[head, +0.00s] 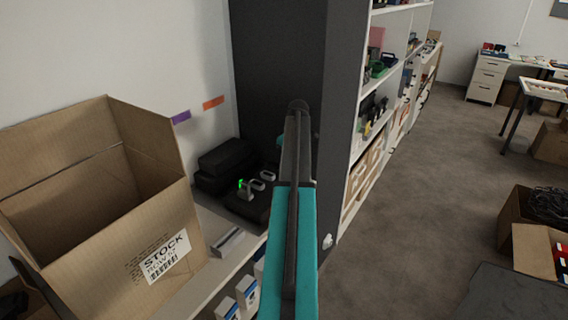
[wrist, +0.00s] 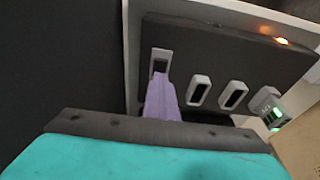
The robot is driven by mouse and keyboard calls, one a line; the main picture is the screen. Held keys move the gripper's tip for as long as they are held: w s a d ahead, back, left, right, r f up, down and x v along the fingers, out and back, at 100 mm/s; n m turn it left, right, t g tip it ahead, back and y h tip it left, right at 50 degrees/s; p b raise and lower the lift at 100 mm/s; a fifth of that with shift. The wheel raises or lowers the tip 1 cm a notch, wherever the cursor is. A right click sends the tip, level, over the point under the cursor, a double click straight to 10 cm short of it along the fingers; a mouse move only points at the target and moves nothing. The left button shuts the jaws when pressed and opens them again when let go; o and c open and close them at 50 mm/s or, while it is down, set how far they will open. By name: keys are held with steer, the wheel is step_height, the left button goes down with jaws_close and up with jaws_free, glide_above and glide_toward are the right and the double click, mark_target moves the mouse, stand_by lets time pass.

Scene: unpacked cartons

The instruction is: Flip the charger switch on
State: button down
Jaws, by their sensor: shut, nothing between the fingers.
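The charger (wrist: 215,45) is a dark box with pale-rimmed slots in the wrist view. It also shows in the head view (head: 240,206) on the shelf, partly behind my arm. The switch (wrist: 160,56) is a small pale-framed rocker near the charger's left end. My gripper (wrist: 159,82) is shut and empty, its lilac fingertips at the lower edge of the switch. I cannot tell if they touch it, and they cover its lower part. Which way the rocker is tipped is unclear. An orange lamp (wrist: 281,41) glows at the charger's far right corner. My gripper is hidden in the head view.
A grey battery (wrist: 269,107) with green lights sits at the charger's right end. An open carton (head: 160,215) stands left of the charger. Dark cases (head: 224,160) lie behind it. A tall dark panel (head: 275,70) rises close by. Open floor (head: 415,190) lies to the right.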

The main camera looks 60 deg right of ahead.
steer(key=shift+s+f, duration=0.1)
steer(key=shift+f, duration=0.3)
steer(key=shift+s+f, duration=0.1)
steer(key=shift+s, duration=0.95)
steer(key=shift+w+r+p, duration=0.1)
steer(key=shift+r+p, duration=0.2)
steer(key=shift+r, duration=0.15)
step_height(320, 180, up, 4)
steer(key=shift+a+r+p, duration=0.1)
steer(key=shift+a+p, duration=0.05)
steer(key=shift+p, duration=0.75)
steer(key=shift+s+r+b, duration=0.1)
steer(key=shift+s+b, duration=0.1)
steer(key=shift+b, duration=0.2)
steer(key=b+v, duration=0.2)
steer(key=v, duration=0.7)
steer(key=shift+s+b, duration=0.4)
steer(key=shift+s, duration=0.05)
